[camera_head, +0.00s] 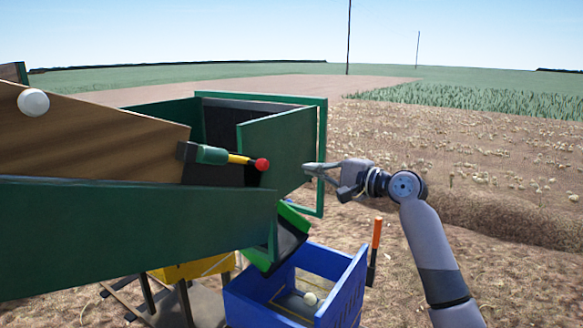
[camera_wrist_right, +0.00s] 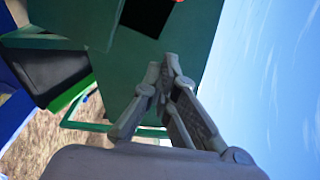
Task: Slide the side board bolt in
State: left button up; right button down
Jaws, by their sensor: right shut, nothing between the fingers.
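The side board bolt (camera_head: 238,159) is a yellow rod with a red knob (camera_head: 262,164), coming out of a green sleeve (camera_head: 206,154) by the wooden side board (camera_head: 95,135). The rod is visible between sleeve and knob. My right gripper (camera_head: 312,170) is shut and empty, to the right of the knob and apart from it, in front of the green panel (camera_head: 290,140). In the right wrist view the closed fingertips (camera_wrist_right: 170,62) lie over a green panel, with a sliver of red at the top edge. My left gripper is not in view.
A blue crate (camera_head: 343,290) with a pale onion (camera_head: 310,298) stands below a green chute (camera_head: 295,218). A green frame (camera_head: 322,150) surrounds the panel. A green beam (camera_head: 130,235) crosses the left foreground. The field to the right is open.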

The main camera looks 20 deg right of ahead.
aim_at(257, 163)
jog(key=w+a+p, duration=0.5)
jog(key=a+p, duration=0.1)
jog(key=a, duration=0.1)
jog(key=shift+w+a, duration=0.15)
jog(key=shift+a, duration=0.05)
dwell(0.3)
